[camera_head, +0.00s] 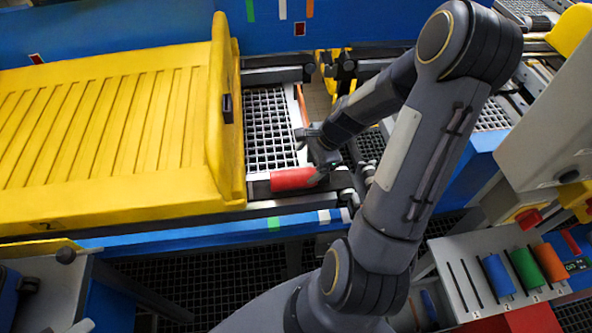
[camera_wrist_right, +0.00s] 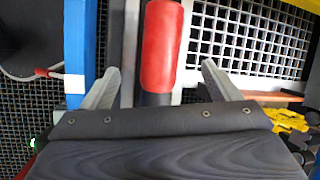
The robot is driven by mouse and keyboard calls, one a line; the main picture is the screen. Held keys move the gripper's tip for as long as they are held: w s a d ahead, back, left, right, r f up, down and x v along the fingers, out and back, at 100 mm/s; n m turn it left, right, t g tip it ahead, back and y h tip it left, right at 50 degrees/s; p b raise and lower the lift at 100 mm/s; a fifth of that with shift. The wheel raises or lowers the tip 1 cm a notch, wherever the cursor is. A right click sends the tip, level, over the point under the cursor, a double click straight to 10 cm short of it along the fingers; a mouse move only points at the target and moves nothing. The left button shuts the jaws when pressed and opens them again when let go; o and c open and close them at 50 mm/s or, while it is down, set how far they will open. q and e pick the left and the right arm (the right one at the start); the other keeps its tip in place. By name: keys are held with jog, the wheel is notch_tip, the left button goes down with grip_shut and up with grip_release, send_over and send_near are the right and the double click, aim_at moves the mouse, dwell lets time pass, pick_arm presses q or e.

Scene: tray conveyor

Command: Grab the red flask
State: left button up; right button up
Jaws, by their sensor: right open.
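The red flask (camera_head: 292,179) lies on its side on the conveyor's near edge, just right of the yellow tray, in the head view. In the right wrist view the red flask (camera_wrist_right: 162,45) shows beyond and between the fingers, with a dark lower part. My right gripper (camera_head: 312,152) is open at the flask's right end; in the wrist view its fingers (camera_wrist_right: 160,85) stand apart on either side of the flask, with gaps showing. Part of the flask's right end is hidden by the gripper in the head view. My left gripper is not seen.
The large yellow tray (camera_head: 110,130) fills the left of the conveyor. A white grid (camera_head: 268,125) lies behind the flask. At lower right, a slotted rack (camera_head: 463,268) holds blue (camera_head: 497,274), green (camera_head: 525,268) and orange (camera_head: 550,262) cylinders. A grey panel (camera_head: 550,130) stands at right.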

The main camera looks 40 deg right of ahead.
aim_at(304, 173)
jog(key=f, duration=0.1)
jog(key=d+f+m, duration=0.1)
jog(key=f+m, duration=0.1)
jog(key=shift+s+d, duration=0.25)
jog(key=shift+d, duration=0.1)
jog(key=p+x, duration=0.1)
jog(key=x, duration=0.7)
jog(key=shift+w+d+r+p, duration=0.1)
jog(key=shift+w+d+p, duration=0.1)
jog(key=shift+p, duration=0.15)
jog(key=c, duration=1.3)
jog(key=shift+r, duration=0.1)
